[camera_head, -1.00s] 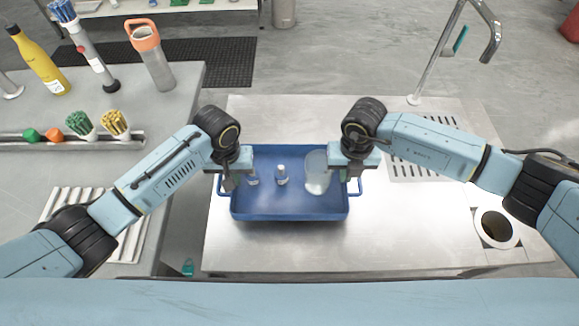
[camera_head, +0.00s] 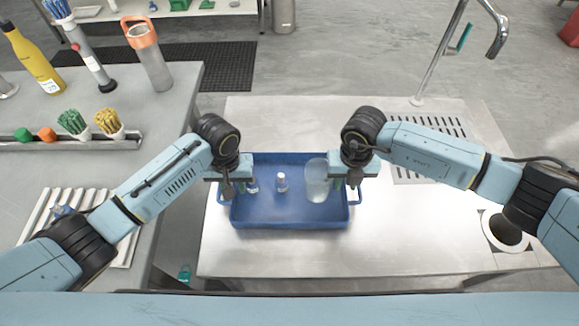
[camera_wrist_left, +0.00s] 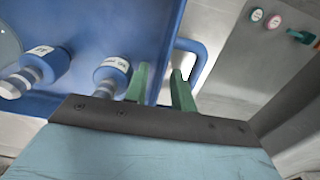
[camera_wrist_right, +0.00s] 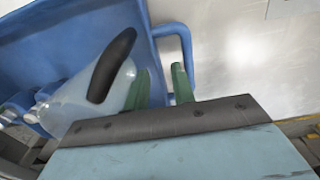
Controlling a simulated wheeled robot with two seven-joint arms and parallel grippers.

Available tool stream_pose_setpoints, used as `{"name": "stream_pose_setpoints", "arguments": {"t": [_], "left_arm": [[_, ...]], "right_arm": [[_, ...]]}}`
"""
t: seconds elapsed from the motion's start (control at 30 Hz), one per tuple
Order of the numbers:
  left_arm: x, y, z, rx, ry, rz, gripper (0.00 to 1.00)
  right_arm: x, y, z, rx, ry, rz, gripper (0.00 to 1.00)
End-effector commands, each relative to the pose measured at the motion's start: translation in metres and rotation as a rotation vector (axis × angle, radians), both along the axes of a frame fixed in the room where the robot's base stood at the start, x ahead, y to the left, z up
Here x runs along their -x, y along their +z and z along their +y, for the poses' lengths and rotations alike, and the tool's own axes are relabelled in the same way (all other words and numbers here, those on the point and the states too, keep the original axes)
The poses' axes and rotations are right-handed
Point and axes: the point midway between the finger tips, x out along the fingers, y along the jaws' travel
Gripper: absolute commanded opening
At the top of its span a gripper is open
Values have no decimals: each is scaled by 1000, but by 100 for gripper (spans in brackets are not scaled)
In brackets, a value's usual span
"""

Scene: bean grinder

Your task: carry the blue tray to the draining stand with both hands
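The blue tray (camera_head: 290,222) stands level on the steel table, with a loop handle on each short side. It holds a small white-capped bottle (camera_head: 282,183), a second bottle (camera_head: 252,186) partly behind my left gripper, and a clear jug (camera_head: 316,184) with a black handle (camera_wrist_right: 112,65). My left gripper (camera_wrist_left: 160,85) is at the tray's left handle (camera_wrist_left: 198,55), its green fingers apart. My right gripper (camera_wrist_right: 162,85) is at the right handle (camera_wrist_right: 183,40), fingers also apart. I cannot tell whether either finger touches a handle. A slotted drain panel (camera_head: 410,172) lies right of the tray.
A tap (camera_head: 435,65) rises behind the drain panel. A round opening (camera_head: 503,232) sits at the table's right. The left counter (camera_head: 150,110) carries bottles, brushes and a white slatted rack (camera_head: 128,240). Bare steel (camera_head: 300,255) lies in front of the tray.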

Motion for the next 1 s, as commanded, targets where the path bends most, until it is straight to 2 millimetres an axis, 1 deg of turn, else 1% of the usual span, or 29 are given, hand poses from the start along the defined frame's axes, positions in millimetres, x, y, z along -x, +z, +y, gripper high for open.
{"name": "stream_pose_setpoints", "arguments": {"t": [0.17,0.27,0.6,0.7,0.87,1.0], "left_arm": [[-1,4,0,1,0,-1,25],[-1,16,-1,2,-2,-3,25],[-1,87,-1,3,-2,-4,25],[-1,103,0,1,0,-3,25],[0,117,0,2,-1,-1,25],[0,121,0,0,0,1,25]], "right_arm": [[0,0,0,0,0,0,25],[0,0,0,0,0,0,25],[0,0,0,0,0,0,25],[0,0,0,0,0,0,25],[0,0,0,0,0,0,25],[-1,9,0,0,-1,-2,25]]}}
